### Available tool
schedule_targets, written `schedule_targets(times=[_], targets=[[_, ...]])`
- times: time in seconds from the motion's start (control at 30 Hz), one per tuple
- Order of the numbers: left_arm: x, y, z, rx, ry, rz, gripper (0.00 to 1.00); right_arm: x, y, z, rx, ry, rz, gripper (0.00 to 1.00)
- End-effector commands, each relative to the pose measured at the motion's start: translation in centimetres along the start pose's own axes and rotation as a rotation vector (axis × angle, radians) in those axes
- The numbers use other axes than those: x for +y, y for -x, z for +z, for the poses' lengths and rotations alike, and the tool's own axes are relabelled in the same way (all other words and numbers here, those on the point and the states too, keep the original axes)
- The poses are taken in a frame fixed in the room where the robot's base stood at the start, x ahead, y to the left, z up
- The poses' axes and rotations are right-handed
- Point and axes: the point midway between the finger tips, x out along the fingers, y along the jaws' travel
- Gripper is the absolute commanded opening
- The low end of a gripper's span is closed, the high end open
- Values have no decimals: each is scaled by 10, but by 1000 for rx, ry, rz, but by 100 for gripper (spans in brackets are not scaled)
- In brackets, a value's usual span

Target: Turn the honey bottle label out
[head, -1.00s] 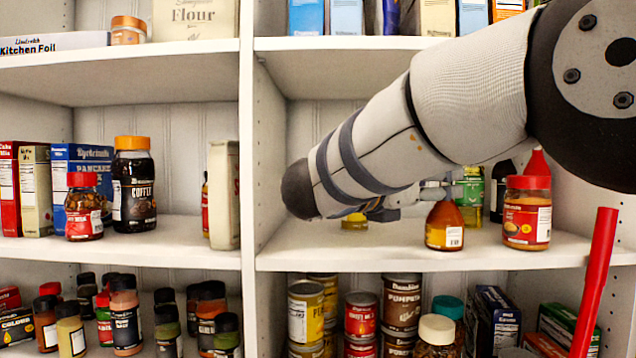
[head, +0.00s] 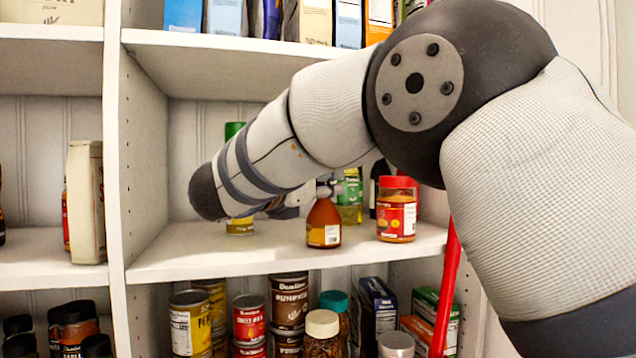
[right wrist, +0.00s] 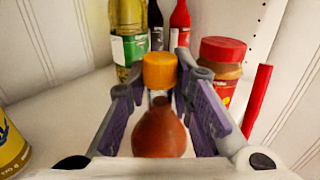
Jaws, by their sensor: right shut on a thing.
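The honey bottle (head: 323,224) is an amber, cone-shaped bottle standing upright on the middle shelf (head: 200,255). A white label patch shows at the right of its front in the head view; its cap is hidden there. In the right wrist view, the bottle (right wrist: 160,132) has an orange cap and no label shows. In the head view my right gripper (head: 312,194) is partly hidden by my forearm. My left gripper is not in view.
A red-lidded jar (head: 397,210) stands close to the right of the bottle. A green-labelled bottle (right wrist: 128,40) and red-topped bottles (right wrist: 180,24) stand nearby. A yellow can (right wrist: 10,150) is at the wrist view's left. The shelf front left of the honey bottle is clear.

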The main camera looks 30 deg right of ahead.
Motion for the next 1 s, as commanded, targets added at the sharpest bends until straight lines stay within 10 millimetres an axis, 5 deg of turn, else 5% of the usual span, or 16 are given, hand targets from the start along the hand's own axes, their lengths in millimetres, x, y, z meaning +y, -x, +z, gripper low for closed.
schedule_targets(times=[1.0], targets=[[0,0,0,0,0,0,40,-1,0,-1,3,-3,442,0]])
